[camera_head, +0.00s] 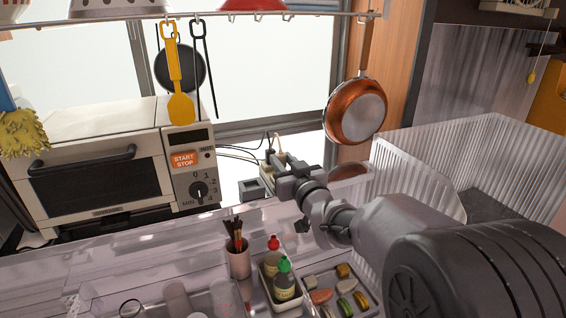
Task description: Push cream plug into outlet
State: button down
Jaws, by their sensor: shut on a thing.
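My gripper (286,166) is at the window, beyond the clear counter edge, with its jaws closed on a small cream piece that I take for the cream plug (279,158). The jaws cover much of the plug. A pale outlet block (265,174) is directly beside and below the fingertips, with dark cords running to it from the left. The plug is close to the outlet, but I cannot tell whether its prongs are in a socket.
A toaster oven (95,170) with an orange start/stop label stands at left. A small dark grey box (252,190) is left of the outlet. A copper pan (356,112) hangs to the right above my arm. Bottles (285,280) and a brush cup (237,258) stand in front.

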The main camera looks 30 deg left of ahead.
jog(key=shift+f+b, duration=0.8)
jog(key=shift+f, duration=0.4)
jog(key=c, duration=1.1)
grip_release()
jog(key=p+v, duration=0.2)
jog(key=v, duration=1.5)
jog(key=shift+d+p, duration=0.2)
jog(key=shift+p, duration=0.1)
